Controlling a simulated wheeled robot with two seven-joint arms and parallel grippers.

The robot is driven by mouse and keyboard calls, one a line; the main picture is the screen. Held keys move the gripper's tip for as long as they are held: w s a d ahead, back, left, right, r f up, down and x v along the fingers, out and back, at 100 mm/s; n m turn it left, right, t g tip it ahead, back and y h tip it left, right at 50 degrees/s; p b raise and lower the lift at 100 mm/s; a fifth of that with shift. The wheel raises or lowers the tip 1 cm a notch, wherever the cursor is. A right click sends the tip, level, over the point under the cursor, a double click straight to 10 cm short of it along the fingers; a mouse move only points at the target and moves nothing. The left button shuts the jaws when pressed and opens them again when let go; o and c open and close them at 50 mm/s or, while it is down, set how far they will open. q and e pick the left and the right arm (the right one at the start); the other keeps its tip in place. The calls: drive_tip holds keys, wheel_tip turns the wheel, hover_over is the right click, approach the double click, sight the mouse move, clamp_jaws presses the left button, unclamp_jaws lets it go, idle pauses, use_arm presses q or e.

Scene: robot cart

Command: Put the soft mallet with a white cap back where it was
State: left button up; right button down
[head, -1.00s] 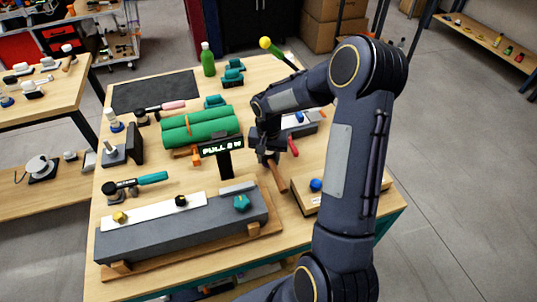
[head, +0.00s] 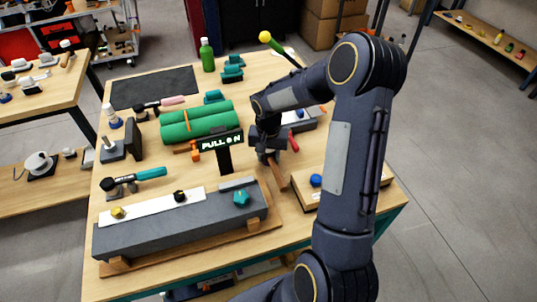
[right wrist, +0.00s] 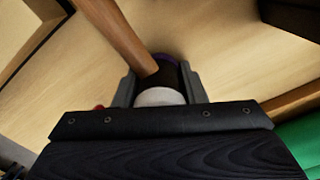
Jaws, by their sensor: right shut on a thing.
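My right gripper (head: 268,152) is shut on the mallet, over the right part of the bench. In the right wrist view, the gripper (right wrist: 165,82) has its fingers on both sides of the mallet's dark head. The mallet's white cap (right wrist: 160,97) faces the camera, and a purple edge shows at the far side of the head. Its wooden handle (right wrist: 120,35) runs up and left there; in the head view the handle (head: 277,174) points down toward the front. The head is mostly hidden by the gripper in the head view. My left gripper is not in view.
A post with a lit "PULL" display (head: 221,142) stands just left of the gripper. Green rolls (head: 198,122) lie behind it. A wooden box with a blue knob (head: 316,181) is at right, and a long grey block (head: 170,235) is in front. Other mallets lie at left.

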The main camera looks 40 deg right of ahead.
drive_tip(key=shift+f, duration=0.15)
drive_tip(key=c, duration=0.8)
unclamp_jaws()
